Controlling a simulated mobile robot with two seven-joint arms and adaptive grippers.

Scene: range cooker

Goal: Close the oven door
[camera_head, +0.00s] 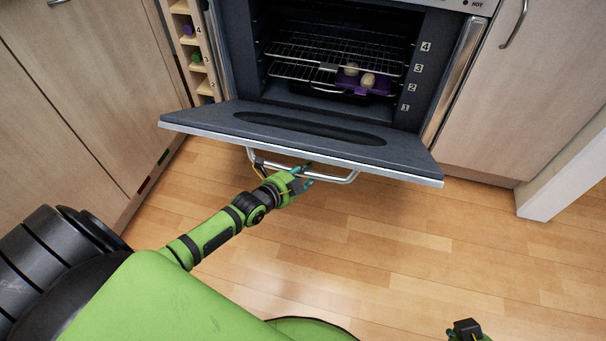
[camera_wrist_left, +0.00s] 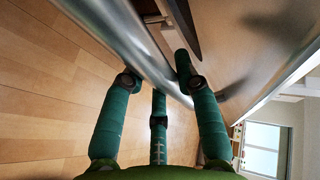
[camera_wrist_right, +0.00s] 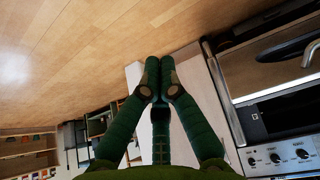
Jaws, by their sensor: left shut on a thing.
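The oven door (camera_head: 300,136) hangs open, tilted down in front of the oven cavity (camera_head: 340,55) in the head view. Its metal handle bar (camera_head: 335,178) runs along the door's outer side, below the top edge. My left gripper (camera_head: 304,178) is at the middle of the handle. In the left wrist view the bar (camera_wrist_left: 125,42) passes between the fingers of my left gripper (camera_wrist_left: 155,85), which are shut on it. In the right wrist view my right gripper (camera_wrist_right: 158,75) has its fingertips together with nothing between them. In the head view only a small part of my right gripper (camera_head: 467,328) shows at the bottom right.
Inside the oven are wire racks (camera_head: 335,60) and a purple tray (camera_head: 365,85) with two pale round items. Wooden cabinets (camera_head: 75,75) stand left, and another cabinet (camera_head: 550,85) right. A narrow shelf (camera_head: 197,50) holds small coloured items. Wooden floor (camera_head: 400,240) before the door is clear.

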